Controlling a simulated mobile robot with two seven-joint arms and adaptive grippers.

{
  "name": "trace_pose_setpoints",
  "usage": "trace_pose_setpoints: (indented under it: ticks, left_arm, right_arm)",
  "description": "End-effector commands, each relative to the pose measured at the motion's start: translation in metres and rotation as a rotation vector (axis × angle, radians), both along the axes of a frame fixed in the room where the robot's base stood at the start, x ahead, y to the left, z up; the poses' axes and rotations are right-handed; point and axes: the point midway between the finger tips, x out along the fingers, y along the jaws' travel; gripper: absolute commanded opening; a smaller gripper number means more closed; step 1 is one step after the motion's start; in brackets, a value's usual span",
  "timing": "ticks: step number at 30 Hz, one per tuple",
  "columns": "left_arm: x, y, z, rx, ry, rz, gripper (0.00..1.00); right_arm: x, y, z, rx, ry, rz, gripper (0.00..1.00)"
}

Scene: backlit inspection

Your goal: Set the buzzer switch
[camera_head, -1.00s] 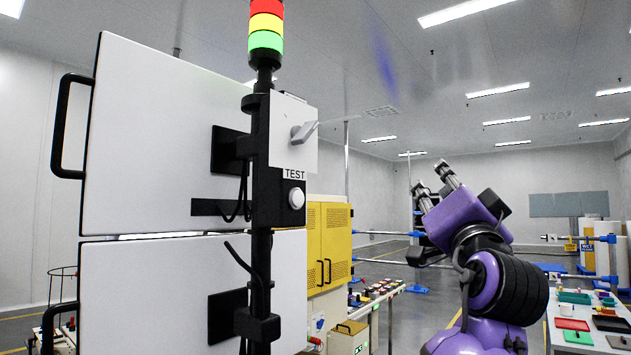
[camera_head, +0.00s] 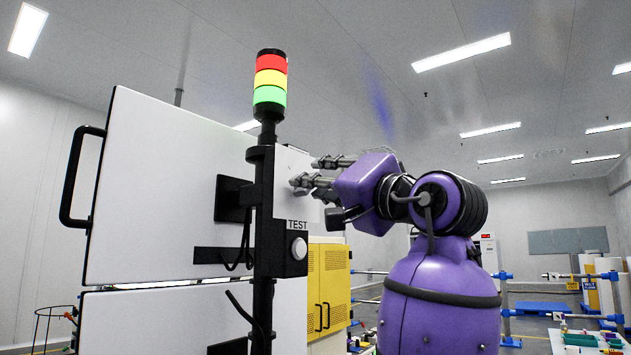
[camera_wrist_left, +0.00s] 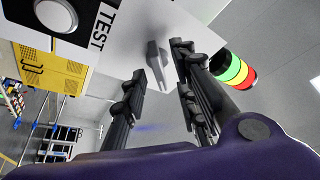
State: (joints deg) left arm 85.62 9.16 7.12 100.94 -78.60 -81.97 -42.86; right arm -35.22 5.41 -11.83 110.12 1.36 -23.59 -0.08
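The switch, a grey lever (camera_wrist_left: 156,66) on a white plate (camera_wrist_left: 125,48), shows in the left wrist view. In the head view the plate (camera_head: 285,165) sits on the black post, and the lever cannot be made out behind the fingers. My left gripper (camera_head: 307,172) is at the plate, at lever height. In the left wrist view the left gripper (camera_wrist_left: 160,60) is open, with one finger on each side of the lever and gaps visible. Contact with the lever cannot be told. My right gripper is not in view.
A white round button (camera_head: 299,247) beside the TEST label (camera_head: 297,225) lies just below the plate. A red, yellow and green stack light (camera_head: 270,78) tops the post. Large white panels (camera_head: 155,180) stand left of it. A yellow cabinet (camera_head: 328,285) is behind.

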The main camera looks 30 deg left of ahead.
Motion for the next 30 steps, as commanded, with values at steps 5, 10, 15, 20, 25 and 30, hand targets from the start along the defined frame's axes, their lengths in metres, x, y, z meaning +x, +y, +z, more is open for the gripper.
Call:
trace_pose_setpoints:
  ticks: [5, 10, 15, 20, 25, 30]
  left_arm:
    - [0.0028, 0.0067, 0.0020, 0.000, -0.001, -0.002, 0.27]
    - [0.0035, 0.0067, 0.0014, 0.001, 0.000, -0.002, 0.27]
    - [0.0035, 0.0066, 0.0014, 0.001, 0.000, -0.002, 0.09]
    - [0.0034, 0.0065, 0.0013, 0.001, 0.000, -0.002, 0.00]
    - [0.0036, 0.0064, 0.0012, 0.000, -0.003, -0.002, 0.00]
    - [0.0042, 0.0064, 0.0005, -0.002, -0.034, -0.002, 0.00]
  right_arm:
    - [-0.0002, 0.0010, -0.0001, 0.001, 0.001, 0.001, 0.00]
    - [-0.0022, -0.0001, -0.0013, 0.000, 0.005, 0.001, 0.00]
    - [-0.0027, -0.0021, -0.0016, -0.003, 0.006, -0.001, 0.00]
    - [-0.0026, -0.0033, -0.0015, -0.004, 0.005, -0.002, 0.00]
    - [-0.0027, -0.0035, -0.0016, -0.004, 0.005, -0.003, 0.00]
    - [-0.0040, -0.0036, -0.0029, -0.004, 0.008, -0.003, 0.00]
